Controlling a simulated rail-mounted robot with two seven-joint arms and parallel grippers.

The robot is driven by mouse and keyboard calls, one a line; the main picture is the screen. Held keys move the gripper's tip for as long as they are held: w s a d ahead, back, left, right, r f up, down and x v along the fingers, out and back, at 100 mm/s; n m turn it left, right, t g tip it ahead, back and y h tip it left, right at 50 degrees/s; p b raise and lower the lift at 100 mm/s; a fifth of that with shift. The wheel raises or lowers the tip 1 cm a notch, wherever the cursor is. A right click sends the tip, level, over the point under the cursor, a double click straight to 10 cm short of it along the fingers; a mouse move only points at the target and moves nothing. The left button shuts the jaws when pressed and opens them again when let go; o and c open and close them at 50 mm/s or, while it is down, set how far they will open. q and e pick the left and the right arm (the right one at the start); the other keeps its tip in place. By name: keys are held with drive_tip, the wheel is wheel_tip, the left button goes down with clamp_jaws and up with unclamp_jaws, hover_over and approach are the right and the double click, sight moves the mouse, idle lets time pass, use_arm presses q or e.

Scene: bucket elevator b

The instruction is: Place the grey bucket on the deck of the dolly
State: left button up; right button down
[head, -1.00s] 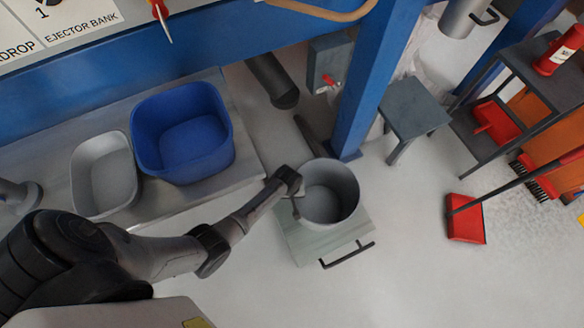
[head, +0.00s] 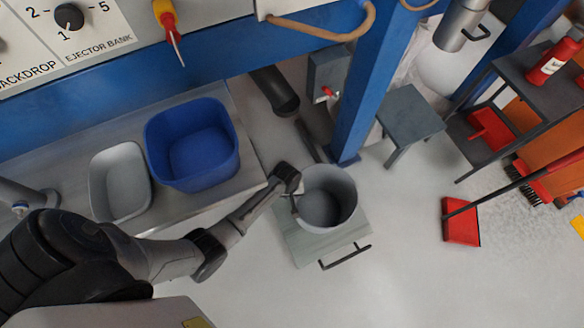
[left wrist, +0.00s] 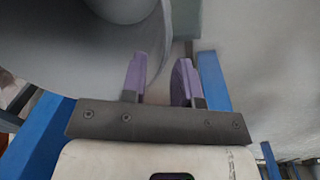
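The grey bucket (head: 338,210), round and open-topped, appears upright over the pale grey-green deck of the dolly (head: 303,247). The dolly has a black handle at its front. I cannot tell from above whether the bucket's base rests fully on the deck. My left gripper (head: 295,203) is at the bucket's left rim. In the left wrist view its two purple fingers (left wrist: 160,82) are apart, with a visible gap, beside the bucket's wall (left wrist: 60,60). The deck shows in part beyond the fingers (left wrist: 187,18). My right gripper is not in view.
A blue bin (head: 195,165) and a grey tub (head: 121,182) stand on a metal platform at left. A blue post (head: 365,90) rises just behind the bucket, with a grey stool (head: 410,112) to its right. A red dustpan (head: 461,222) lies right. The floor in front is clear.

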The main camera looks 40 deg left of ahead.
use_arm(q)
drive_tip(key=shift+s+a+r+p, duration=0.15)
drive_tip(key=shift+r+p, duration=0.95)
drive_tip(key=shift+r, duration=1.35)
